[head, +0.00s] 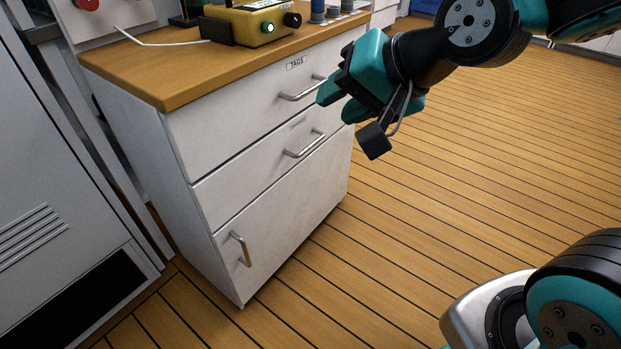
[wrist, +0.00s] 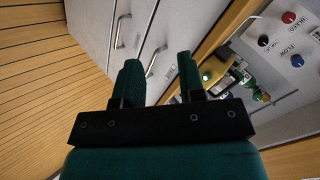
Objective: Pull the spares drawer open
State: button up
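The white cabinet has two drawers, both shut. The top drawer (head: 235,115) carries a label reading "TAGS" and a bar handle (head: 300,90). The drawer below it (head: 250,172) has its own bar handle (head: 304,144); I cannot read a label on it, and no "spares" label is legible. My gripper (head: 334,104) is open and empty, in front of the drawer fronts near the right end of the top handle. In the wrist view my gripper (wrist: 158,66) has its fingers apart, with one handle (wrist: 154,60) appearing between them and another handle (wrist: 122,28) further left.
Below the drawers is a door (head: 285,215) with an upright handle (head: 241,249). The wooden worktop (head: 150,75) bears a yellow device (head: 250,24). A grey locker (head: 60,180) stands at left. The plank floor (head: 480,150) is clear at right.

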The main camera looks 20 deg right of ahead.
jog(key=w+d+f+m+t+h+b, duration=0.1)
jog(key=w+d+f+m+t+b, duration=0.15)
jog(key=f+b, duration=0.6)
jog(key=w+d+f+m+t+b, duration=0.2)
jog(key=w+f+m+b, duration=0.15)
jog(key=f+b, duration=0.45)
jog(key=w+d+f+m+t+h+b, duration=0.1)
jog(key=w+d+f+m+t+b, duration=0.2)
jog(key=f+b, duration=0.55)
jog(key=m+p, duration=0.1)
jog(key=p, duration=0.8)
send_near(311, 144)
jog(key=b+x, duration=0.1)
jog(key=x, duration=0.2)
jog(key=b+x, duration=0.1)
jog(key=x, duration=0.2)
jog(key=b+x, duration=0.1)
jog(key=x, duration=0.3)
jog(key=shift+f+b, duration=0.3)
jog(key=shift+c, duration=0.3)
grip_shut()
